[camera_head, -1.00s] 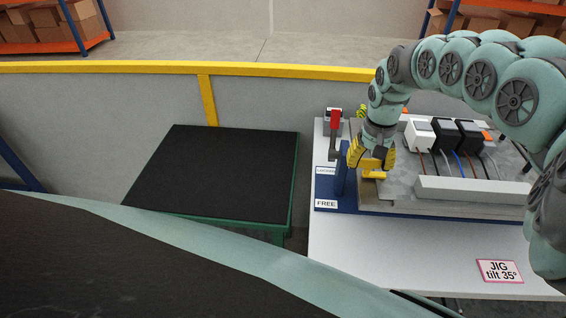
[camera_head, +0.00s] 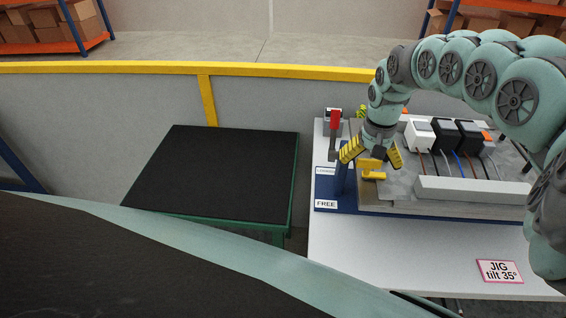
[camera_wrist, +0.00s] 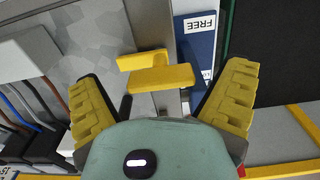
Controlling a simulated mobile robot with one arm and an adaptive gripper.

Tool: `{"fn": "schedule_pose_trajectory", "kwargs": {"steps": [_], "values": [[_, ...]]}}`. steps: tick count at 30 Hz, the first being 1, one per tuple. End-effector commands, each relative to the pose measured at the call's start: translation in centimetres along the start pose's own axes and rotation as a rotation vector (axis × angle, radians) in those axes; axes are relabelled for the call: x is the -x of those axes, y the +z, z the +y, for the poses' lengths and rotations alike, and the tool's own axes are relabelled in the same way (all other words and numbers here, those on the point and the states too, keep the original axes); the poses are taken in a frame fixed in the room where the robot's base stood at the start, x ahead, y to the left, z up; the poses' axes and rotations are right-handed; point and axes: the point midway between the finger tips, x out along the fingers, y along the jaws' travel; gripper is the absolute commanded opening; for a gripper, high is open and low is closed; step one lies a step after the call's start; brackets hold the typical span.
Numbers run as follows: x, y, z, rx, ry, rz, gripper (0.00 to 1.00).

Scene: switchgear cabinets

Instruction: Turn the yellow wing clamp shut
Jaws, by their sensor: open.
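The yellow wing clamp (camera_head: 371,170) sits at the left edge of the grey tilted plate, above the blue base of the jig. In the wrist view the wing clamp (camera_wrist: 160,76) lies between and beyond my fingertips, with a second yellow wing behind its front bar. My gripper (camera_head: 372,155) is open around the clamp, its yellow ribbed fingers spread to either side. In the wrist view my gripper (camera_wrist: 165,95) shows clear gaps between both fingers and the clamp. I cannot see the clamp's lower part well.
A "FREE" label (camera_head: 326,204) marks the blue base beside the clamp. Wired modules (camera_head: 446,134) and a pale duct (camera_head: 472,190) lie right. A black-topped table (camera_head: 222,172) is left.

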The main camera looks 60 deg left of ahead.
Motion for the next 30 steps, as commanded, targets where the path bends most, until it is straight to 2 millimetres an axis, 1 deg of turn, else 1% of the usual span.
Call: {"fn": "schedule_pose_trajectory", "kwargs": {"steps": [5,8,10,13,21,27,30], "values": [[0.1,0.0,0.0,0.001,0.000,0.001,0.96],[0.7,-0.1,0.0,-0.001,0.000,0.002,0.96],[1.5,-0.1,0.1,-0.002,0.001,0.004,0.96],[3.1,-0.2,0.3,-0.002,0.003,0.009,0.96],[8.8,-0.2,0.1,-0.001,-0.001,0.009,0.96],[11.2,-0.1,0.1,-0.001,-0.001,0.004,0.96],[11.8,0.0,0.1,-0.001,0.001,0.001,0.96]]}}
